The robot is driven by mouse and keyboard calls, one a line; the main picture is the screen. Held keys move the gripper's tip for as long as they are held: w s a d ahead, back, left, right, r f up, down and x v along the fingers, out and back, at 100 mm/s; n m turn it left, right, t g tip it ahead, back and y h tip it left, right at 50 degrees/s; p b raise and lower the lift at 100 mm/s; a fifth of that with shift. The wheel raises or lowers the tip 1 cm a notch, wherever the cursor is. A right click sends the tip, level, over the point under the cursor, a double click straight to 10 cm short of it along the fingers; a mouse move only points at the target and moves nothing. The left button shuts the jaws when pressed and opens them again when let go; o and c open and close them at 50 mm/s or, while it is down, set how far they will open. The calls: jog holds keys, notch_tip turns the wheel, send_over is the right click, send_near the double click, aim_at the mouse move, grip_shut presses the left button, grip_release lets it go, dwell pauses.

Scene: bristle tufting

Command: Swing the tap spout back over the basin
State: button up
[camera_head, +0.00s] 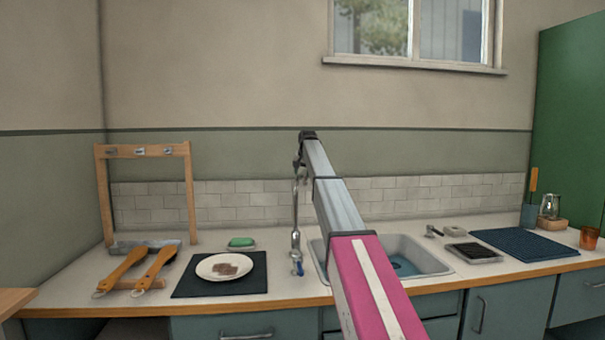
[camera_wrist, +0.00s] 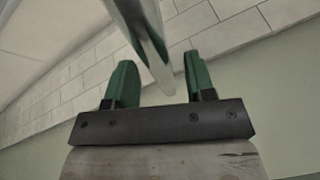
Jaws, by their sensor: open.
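The chrome tap (camera_head: 295,215) stands upright on the counter at the left edge of the basin (camera_head: 435,266), with a blue mark low on it. Its upper part is close to my gripper (camera_head: 299,163), so the spout's direction is hard to tell in the head view. In the wrist view my gripper (camera_wrist: 159,60) has two green fingers spread apart. A shiny metal tube of the tap (camera_wrist: 145,35) runs down between them, with gaps visible on both sides. My arm covers the left part of the basin in the head view.
Left of the tap are a plate (camera_head: 210,267) on a dark mat (camera_head: 256,281), a green sponge (camera_head: 241,242), two wooden-handled brushes (camera_head: 128,268) and a wooden frame (camera_head: 188,190). A blue mat (camera_head: 525,243), black tray (camera_head: 473,253) and glass jar (camera_head: 549,206) lie to the right.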

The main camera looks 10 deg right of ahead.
grip_shut()
jog(key=s+d+m+g+h, duration=0.1)
jog(key=s+d+m+h, duration=0.1)
jog(key=s+d+m, duration=0.5)
jog(key=s+d+m+g+h, duration=0.2)
jog(key=s+d+m, duration=0.4)
jog(key=s, duration=0.6)
jog(key=shift+d+m+h, duration=0.35)
jog(key=shift+m+h, duration=0.35)
jog(key=shift+m, duration=0.3)
jog(key=shift+s, duration=0.1)
grip_release()
